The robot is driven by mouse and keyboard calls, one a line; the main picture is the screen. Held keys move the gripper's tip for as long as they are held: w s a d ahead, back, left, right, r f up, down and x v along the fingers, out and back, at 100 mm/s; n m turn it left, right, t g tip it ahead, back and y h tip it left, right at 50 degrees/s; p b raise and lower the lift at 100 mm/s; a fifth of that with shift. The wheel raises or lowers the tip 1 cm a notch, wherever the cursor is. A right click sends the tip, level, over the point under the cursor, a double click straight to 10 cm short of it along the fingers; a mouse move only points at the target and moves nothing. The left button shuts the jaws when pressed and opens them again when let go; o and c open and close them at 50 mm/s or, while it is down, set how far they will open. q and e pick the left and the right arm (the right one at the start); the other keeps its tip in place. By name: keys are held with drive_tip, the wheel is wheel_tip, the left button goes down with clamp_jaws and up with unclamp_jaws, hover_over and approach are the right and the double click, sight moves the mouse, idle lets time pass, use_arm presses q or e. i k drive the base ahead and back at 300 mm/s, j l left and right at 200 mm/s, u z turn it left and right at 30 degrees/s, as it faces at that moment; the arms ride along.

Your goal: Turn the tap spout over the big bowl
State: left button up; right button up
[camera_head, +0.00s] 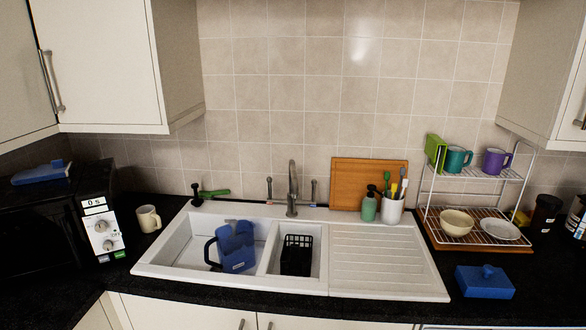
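The tap (292,188) is grey metal and stands at the back rim of the white sink, with a lever on each side. Its arched spout appears to point forward, near the divider between the two bowls; its exact tip is hard to make out. The big bowl (186,258) is the left basin and holds a blue object (238,250) with a black loop, perhaps a handle. The small bowl (314,268) to its right holds a black basket (297,255). Neither of my grippers is in view.
A ridged drainboard (385,260) lies at the right, empty. A wooden board (350,185), green bottle (369,208) and brush pot (391,210) stand right of the tap. A black and green item (212,193) lies behind the big bowl. A mug (148,218) stands left.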

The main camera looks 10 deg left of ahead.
sight(293, 178)
drive_tip(key=i, duration=0.4)
drive_tip(key=i+l, duration=0.15)
drive_tip(key=i, duration=0.3)
drive_tip(key=u, duration=1.2)
drive_tip(key=i+l, duration=0.05)
